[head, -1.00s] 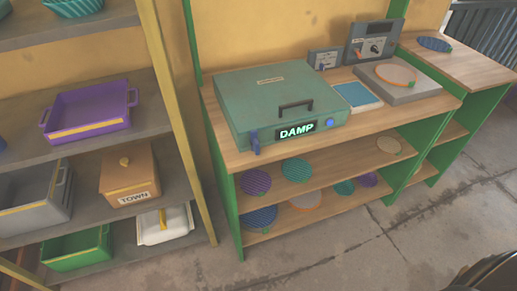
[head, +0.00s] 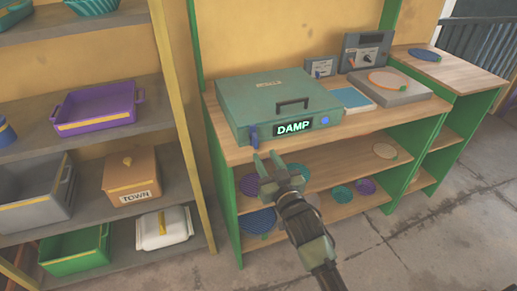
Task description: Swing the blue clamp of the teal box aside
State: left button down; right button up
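The teal box (head: 277,103) sits closed on the wooden bench top, with a dark handle on its lid and a lit "DAMP" display (head: 293,128) on its front. The blue clamp (head: 254,136) hangs upright at the left end of the box's front face. A round blue knob (head: 325,121) is right of the display. My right gripper (head: 267,159) is in front of the bench, just below and right of the clamp in the picture. Its two fingers are apart with nothing between them, and it appears clear of the clamp. My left gripper is not in view.
A light blue pad (head: 351,98) and a grey plate with an orange-rimmed disc (head: 386,80) lie right of the box. A rack (head: 150,75) with trays and pots stands at left. Open floor lies in front.

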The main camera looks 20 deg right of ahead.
aim_at(256, 142)
jog(key=w, duration=0.7)
jog(key=shift+a+f, duration=0.1)
jog(key=shift+a, duration=0.05)
jog(key=shift+s, duration=0.1)
grip_shut()
